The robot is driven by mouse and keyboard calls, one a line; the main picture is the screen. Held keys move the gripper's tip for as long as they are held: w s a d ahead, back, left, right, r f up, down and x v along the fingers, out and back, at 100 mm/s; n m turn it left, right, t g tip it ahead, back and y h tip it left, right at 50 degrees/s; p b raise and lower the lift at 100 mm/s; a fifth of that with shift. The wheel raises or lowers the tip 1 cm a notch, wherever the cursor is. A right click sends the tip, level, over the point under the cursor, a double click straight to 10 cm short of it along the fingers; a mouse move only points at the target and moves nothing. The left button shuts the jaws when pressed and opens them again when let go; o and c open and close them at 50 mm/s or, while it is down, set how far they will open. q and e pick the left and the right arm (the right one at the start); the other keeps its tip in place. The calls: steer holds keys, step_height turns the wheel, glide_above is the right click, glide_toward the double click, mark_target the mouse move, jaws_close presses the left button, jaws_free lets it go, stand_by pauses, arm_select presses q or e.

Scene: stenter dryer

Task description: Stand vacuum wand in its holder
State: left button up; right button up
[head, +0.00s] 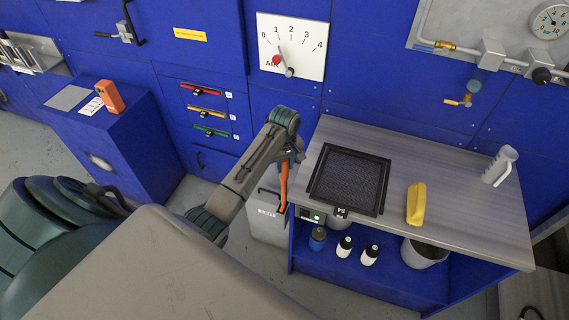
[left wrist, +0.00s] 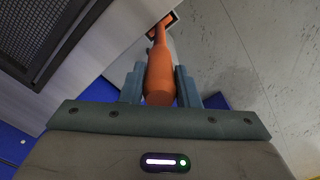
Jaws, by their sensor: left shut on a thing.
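The orange vacuum wand (head: 283,183) hangs roughly upright beside the left end of the grey-topped bench. My left gripper (head: 291,156) is shut on its upper part. In the left wrist view the wand (left wrist: 161,68) runs away from between the two fingers of my left gripper (left wrist: 160,88). Its far end is at a pale grey box with an orange-edged dark opening. That grey box (head: 266,220) stands on the floor by the bench and may be the holder. I cannot tell whether the wand's tip is inside it. My right gripper is not in view.
The bench (head: 455,178) carries a black mesh tray (head: 348,179), a yellow object (head: 416,203) and a grey spray bottle (head: 499,165). Several bottles and a bucket (head: 424,254) are on its lower shelf. A blue cabinet (head: 125,150) stands left; floor between is clear.

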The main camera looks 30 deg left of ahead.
arm_select(q)
steer(key=o, duration=1.1)
steer(key=shift+o, duration=0.2)
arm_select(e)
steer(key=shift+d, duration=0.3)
arm_select(q)
steer(key=shift+r, duration=0.45)
step_height(320, 180, up, 5)
steer(key=shift+r+b, duration=0.1)
steer(key=shift+b, duration=0.9)
step_height(320, 180, up, 4)
steer(key=shift+f+p, duration=0.25)
steer(key=shift+p, duration=0.7)
steer(key=shift+r+p, duration=0.7)
steer(key=shift+p, duration=0.05)
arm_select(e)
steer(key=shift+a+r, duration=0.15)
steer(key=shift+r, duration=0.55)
